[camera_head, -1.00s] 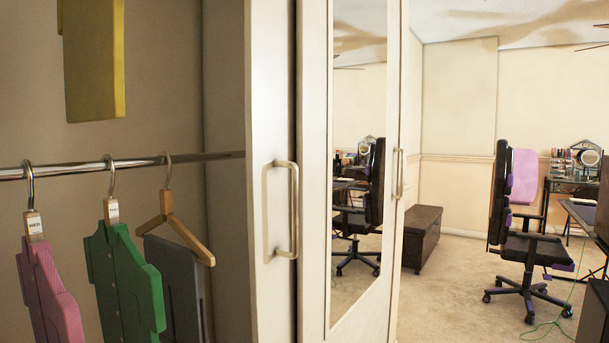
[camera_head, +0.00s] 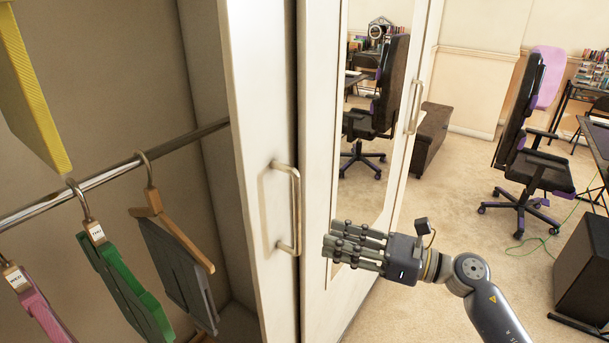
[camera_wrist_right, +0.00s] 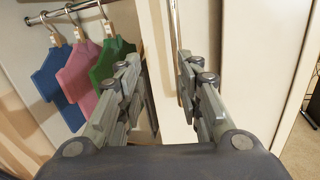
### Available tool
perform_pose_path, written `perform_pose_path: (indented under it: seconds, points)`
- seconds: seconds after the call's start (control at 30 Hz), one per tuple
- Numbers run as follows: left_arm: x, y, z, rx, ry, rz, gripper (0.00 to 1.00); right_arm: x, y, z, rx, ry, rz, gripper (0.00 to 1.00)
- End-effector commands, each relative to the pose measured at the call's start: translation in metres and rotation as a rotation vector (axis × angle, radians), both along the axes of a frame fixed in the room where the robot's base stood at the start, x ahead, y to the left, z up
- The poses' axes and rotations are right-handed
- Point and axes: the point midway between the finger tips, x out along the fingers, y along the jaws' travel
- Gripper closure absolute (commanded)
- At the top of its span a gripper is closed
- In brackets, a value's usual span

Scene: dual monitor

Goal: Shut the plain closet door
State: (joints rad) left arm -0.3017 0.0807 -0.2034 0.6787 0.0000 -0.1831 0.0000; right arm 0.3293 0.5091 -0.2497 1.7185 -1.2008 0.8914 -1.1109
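The plain closet door (camera_head: 262,90) is a white panel edge-on at the left centre, with a metal bar handle (camera_head: 284,210) on it. To its left the closet stands open. My right gripper (camera_head: 332,243) is at the lower centre, right of the handle and in front of the mirrored door's lower part, pointing left. It holds nothing. In the right wrist view its two fingers (camera_wrist_right: 160,92) are spread apart, with the white door panel (camera_wrist_right: 165,110) showing beyond the gap. My left gripper is not in view.
A mirrored door (camera_head: 370,120) with its own handle (camera_head: 415,105) stands right of the plain door. Clothes on hangers (camera_head: 120,280) hang from a rail (camera_head: 110,175) inside the closet. A desk chair (camera_head: 535,160) and dark box (camera_head: 585,265) stand right.

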Motion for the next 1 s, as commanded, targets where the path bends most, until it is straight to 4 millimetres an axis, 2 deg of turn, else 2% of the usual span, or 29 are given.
perform_pose_path:
  seconds: [0.03, 0.1, 0.2, 0.37, 0.7, 1.0]
  points:
    - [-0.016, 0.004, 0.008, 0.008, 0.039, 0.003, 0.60, 0.005, -0.004, 0.010, -0.026, -0.018, -0.012, 0.67]
    - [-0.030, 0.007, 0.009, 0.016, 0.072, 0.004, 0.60, 0.010, -0.008, 0.011, -0.052, -0.038, -0.025, 0.67]
    - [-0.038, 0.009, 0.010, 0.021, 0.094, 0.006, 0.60, 0.014, -0.008, 0.012, -0.066, -0.050, -0.031, 0.67]
    - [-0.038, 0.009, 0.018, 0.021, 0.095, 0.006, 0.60, 0.022, 0.008, 0.013, -0.064, -0.050, -0.031, 0.67]
    - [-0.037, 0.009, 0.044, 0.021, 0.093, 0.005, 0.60, 0.048, 0.066, 0.014, -0.062, -0.048, -0.030, 0.67]
    - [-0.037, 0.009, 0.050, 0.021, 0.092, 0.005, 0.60, 0.058, 0.087, 0.010, -0.065, -0.048, -0.032, 0.67]
